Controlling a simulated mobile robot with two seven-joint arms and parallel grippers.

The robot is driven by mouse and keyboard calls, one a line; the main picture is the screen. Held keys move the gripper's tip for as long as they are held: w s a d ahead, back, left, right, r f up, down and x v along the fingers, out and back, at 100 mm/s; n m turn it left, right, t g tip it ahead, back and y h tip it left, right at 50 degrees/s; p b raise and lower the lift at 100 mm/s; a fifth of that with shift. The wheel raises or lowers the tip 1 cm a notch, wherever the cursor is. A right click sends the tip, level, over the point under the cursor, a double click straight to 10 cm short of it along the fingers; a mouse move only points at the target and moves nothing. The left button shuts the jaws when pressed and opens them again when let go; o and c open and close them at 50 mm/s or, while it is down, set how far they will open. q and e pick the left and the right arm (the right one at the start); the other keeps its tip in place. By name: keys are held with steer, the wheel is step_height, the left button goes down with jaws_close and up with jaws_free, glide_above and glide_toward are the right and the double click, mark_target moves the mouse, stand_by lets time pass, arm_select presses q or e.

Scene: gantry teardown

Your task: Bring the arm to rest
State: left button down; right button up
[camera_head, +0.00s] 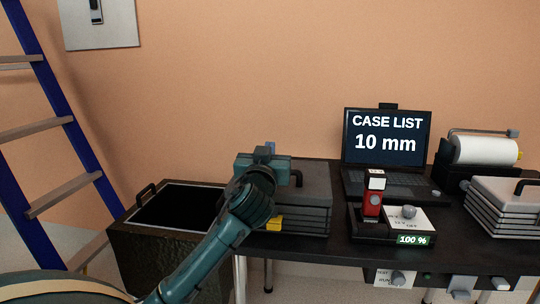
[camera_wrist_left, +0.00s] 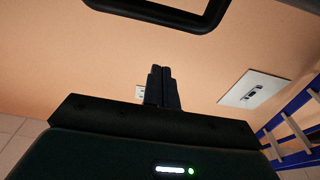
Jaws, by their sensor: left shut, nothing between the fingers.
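My left arm (camera_head: 205,250) comes in from the lower left of the head view and reaches up in front of the grey case on the table. My left gripper (camera_head: 265,152) is raised at the height of the case's top, partly hidden behind its own wrist. In the left wrist view its two fingers (camera_wrist_left: 162,88) stand side by side, shut with nothing between them, against the bare wall. My right gripper shows in neither view.
A dark open bin (camera_head: 155,250) stands left of the table. The grey case (camera_head: 312,190) with yellow latch, a laptop (camera_head: 385,140), a red device (camera_head: 372,200), a paper-roll printer (camera_head: 485,150) and a ribbed case (camera_head: 505,205) crowd the table. A blue ladder (camera_head: 60,110) leans at left.

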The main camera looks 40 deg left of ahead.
arm_select(q)
steer(key=v, duration=0.9)
steer(key=shift+s+d+f, duration=0.15)
steer(key=shift+s+f, duration=0.1)
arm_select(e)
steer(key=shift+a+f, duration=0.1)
